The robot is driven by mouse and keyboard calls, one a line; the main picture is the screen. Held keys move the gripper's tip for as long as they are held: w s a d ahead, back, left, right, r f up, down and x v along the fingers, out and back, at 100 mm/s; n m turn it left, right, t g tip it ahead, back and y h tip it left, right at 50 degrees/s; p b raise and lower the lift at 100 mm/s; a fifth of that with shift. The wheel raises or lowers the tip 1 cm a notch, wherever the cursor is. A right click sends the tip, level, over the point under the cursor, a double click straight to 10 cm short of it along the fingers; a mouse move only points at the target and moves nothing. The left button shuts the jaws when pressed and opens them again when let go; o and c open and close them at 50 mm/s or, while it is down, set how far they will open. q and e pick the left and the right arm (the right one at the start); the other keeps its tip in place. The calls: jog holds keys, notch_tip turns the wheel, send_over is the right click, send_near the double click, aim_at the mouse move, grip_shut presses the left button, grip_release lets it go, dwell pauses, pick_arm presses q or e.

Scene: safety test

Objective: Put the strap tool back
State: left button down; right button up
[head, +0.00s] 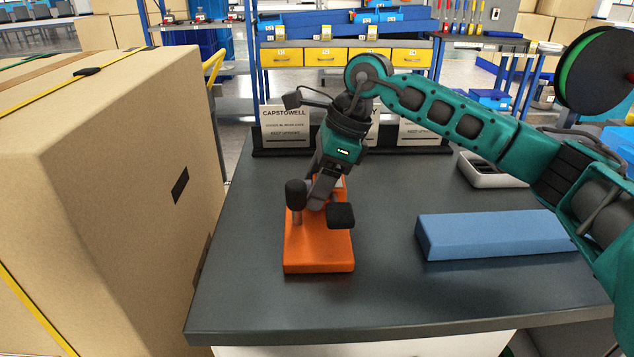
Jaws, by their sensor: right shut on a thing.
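An orange tool (318,250), which I take to be the strap tool, is on or just above the dark grey table (270,310), left of its middle. It has an upright black knob (295,194) on a short metal stem at its left. A black block (341,216) shows at its right; I cannot tell whether it belongs to the tool or to my gripper. My right gripper (318,197) reaches down from behind and is shut on the tool's upper part. The grip itself is partly hidden. My left gripper is not in view.
A large strapped cardboard box (110,190) stands close along the table's left side. A blue block (495,234) lies at right, with a white tray (485,172) behind it. Labelled cards (286,128) stand along the back edge. The table's front middle is clear.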

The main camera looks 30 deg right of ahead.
jog(key=o, duration=1.6)
jog(key=shift+f, duration=0.1)
jog(key=shift+c, duration=0.2)
jog(key=shift+r, duration=0.45)
jog(key=p+v, duration=0.2)
jog(key=v, duration=0.9)
jog(key=shift+d+r, duration=0.15)
jog(key=shift+d, duration=0.05)
jog(key=shift+p, duration=0.3)
